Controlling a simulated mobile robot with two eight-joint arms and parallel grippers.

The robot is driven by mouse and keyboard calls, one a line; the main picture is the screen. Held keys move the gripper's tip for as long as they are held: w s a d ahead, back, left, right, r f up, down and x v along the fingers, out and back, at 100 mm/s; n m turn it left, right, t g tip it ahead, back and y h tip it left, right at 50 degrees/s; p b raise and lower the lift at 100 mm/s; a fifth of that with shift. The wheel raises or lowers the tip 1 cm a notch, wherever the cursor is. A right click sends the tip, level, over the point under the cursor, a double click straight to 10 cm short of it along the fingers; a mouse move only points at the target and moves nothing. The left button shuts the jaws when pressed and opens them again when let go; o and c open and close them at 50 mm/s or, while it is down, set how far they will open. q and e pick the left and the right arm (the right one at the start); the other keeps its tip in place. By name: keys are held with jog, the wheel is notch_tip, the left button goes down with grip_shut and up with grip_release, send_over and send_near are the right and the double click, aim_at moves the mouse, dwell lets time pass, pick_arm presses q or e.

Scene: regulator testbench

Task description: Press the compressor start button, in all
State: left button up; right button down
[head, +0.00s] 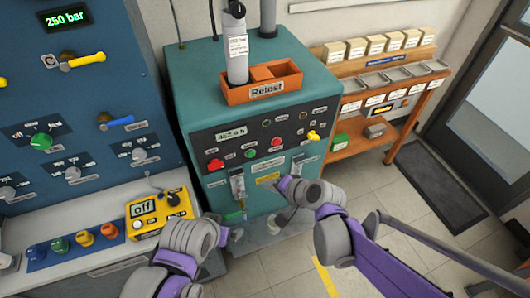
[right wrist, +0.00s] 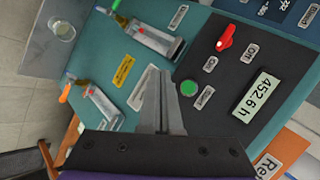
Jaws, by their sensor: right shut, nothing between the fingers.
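The compressor is a teal cabinet (head: 190,82) with a dark sloping panel. A round green button (head: 250,153) sits in the panel's lower part, left of a red button (head: 277,142). In the right wrist view the green button (right wrist: 188,88) shows clearly, right beside my shut, empty fingers (right wrist: 165,72). The fingers look apart from it; exact depth cannot be told. In the head view my right gripper (head: 286,186) is low in front of the cabinet, below the panel. My left arm reaches in at the bottom; its fingers cannot be made out.
A red switch (head: 215,164) and hour display (head: 231,133) share the panel. An orange tray (head: 290,85) stands on top. Left is a blue bench panel (head: 90,110) with a yellow box (head: 159,213); right, a wooden shelf (head: 350,95). Tiled floor right is mostly free.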

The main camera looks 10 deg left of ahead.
jog(key=shift+a, duration=0.1)
dwell(0.3)
send_near(250, 158)
jog(key=shift+s+f+x, duration=0.15)
jog(key=shift+x, duration=0.75)
jog(key=shift+s+f+x, duration=0.15)
jog(key=shift+x, duration=0.7)
jog(key=shift+s+f+x, duration=0.15)
jog(key=shift+x, duration=0.75)
jog(key=shift+w, duration=0.2)
jog(key=shift+w+a, duration=0.1)
jog(key=shift+w, duration=0.1)
jog(key=shift+w+a, duration=0.25)
jog(key=shift+w, duration=0.15)
dwell(0.5)
jog(key=shift+s+d, duration=0.1)
jog(key=shift+s, duration=0.05)
dwell(0.3)
jog(key=shift+s+d, duration=0.4)
jog(key=shift+s, duration=0.25)
jog(key=shift+s+d+b, duration=0.2)
jog(key=shift+s+d, duration=0.5)
jog(key=shift+s, duration=0.35)
jog(key=shift+s+d+b, duration=0.15)
jog(key=shift+s+d, duration=0.55)
jog(key=shift+s, duration=0.3)
